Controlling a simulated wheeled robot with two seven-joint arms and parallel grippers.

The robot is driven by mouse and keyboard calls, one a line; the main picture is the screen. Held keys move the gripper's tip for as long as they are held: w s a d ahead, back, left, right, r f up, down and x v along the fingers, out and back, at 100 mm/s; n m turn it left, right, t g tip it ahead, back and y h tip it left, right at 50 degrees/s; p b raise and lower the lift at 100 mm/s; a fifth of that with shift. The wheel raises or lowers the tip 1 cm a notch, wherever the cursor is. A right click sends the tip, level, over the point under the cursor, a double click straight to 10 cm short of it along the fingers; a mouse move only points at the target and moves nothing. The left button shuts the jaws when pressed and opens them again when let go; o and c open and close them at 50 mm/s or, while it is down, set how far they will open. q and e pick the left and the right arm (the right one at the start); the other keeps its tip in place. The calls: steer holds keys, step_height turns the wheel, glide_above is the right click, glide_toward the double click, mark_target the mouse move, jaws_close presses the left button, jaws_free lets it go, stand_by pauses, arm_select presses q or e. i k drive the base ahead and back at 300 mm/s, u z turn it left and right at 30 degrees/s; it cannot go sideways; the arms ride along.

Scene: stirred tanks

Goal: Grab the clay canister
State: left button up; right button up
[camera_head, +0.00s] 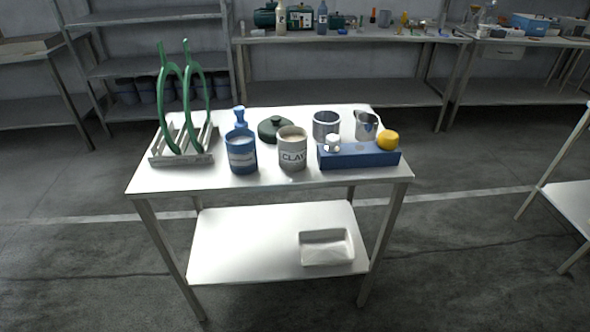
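The clay canister (292,152) is a light grey cylinder marked "CLAY". It stands upright near the front middle of the white table (210,179). Its open top shows pale contents. A blue canister (242,155) with a pale label and white contents stands to its left, a small gap apart. A blue block (358,158) stands close on its right. A dark green lid (275,128) lies just behind it. Neither of my grippers shows in the head view.
A rack (201,159) with green rings (164,95) stands at the table's left. A metal cup (326,122) and a metal jug (367,125) stand behind the block, which carries a white knob and a yellow one. A white tray (326,255) sits on the lower shelf. The table's front left is clear.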

mark_target(293, 139)
steer(key=u, duration=0.95)
steer(key=i, duration=0.8)
steer(key=z, duration=0.5)
